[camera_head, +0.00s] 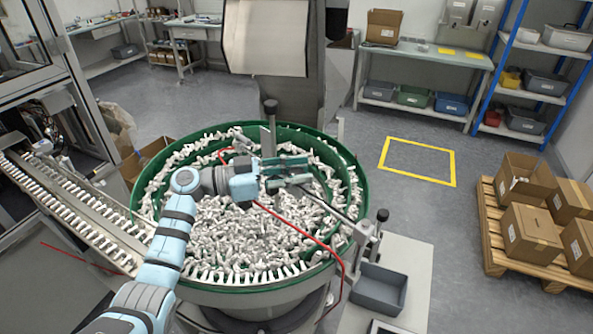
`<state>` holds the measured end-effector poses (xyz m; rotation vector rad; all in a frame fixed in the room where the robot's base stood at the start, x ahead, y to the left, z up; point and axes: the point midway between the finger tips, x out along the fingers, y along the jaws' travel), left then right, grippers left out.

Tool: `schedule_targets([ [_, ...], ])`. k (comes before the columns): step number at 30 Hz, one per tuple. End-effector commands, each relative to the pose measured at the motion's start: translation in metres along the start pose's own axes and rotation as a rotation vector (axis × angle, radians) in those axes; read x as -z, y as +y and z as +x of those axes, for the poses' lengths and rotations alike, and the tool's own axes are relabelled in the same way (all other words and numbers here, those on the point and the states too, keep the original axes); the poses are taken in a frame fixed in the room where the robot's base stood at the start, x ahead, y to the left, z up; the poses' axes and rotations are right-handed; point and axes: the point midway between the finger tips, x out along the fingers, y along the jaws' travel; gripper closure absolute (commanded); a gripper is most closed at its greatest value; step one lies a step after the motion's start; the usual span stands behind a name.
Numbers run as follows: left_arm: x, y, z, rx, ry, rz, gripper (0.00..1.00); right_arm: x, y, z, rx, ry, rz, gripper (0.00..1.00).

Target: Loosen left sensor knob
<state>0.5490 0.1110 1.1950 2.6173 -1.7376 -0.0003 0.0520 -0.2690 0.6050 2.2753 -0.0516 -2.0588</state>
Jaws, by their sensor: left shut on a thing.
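My left gripper (300,172) reaches in over the green-rimmed feeder bowl (356,180), its greenish fingers pointing right. It is shut on a small part at the sensor mount, which I take to be the left sensor knob; the fingers hide it. A grey upright post (272,132) with a dark cap (270,106) rises just behind the gripper. A thin dark sensor rod (330,212) runs from near the fingers down right to a clamp with a second dark knob (382,215). My right gripper is not in view.
White caps (235,228) fill the bowl. A metal feed track (75,205) leaves it at left. A grey bin (380,288) stands on a ledge at lower right. A red cable (325,245) loops past the rim. Cartons (530,232) on a pallet stand far right.

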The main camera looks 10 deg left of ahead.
Motion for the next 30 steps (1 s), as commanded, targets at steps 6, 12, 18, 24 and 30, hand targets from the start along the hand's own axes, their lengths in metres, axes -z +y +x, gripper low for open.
schedule_targets([
  [6,0.003,0.001,0.0,0.069,-0.001,0.0,0.98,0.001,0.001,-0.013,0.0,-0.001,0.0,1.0],
  [12,0.003,0.002,0.0,0.201,0.0,0.0,0.98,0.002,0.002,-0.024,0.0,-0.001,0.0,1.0],
  [18,0.001,0.002,0.0,0.374,0.003,0.001,0.98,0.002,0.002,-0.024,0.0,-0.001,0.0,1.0],
  [24,0.002,0.001,0.001,0.544,0.007,-0.001,0.98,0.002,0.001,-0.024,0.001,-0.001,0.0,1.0],
  [30,0.002,0.001,0.001,0.681,0.007,-0.002,0.98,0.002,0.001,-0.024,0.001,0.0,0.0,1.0],
])
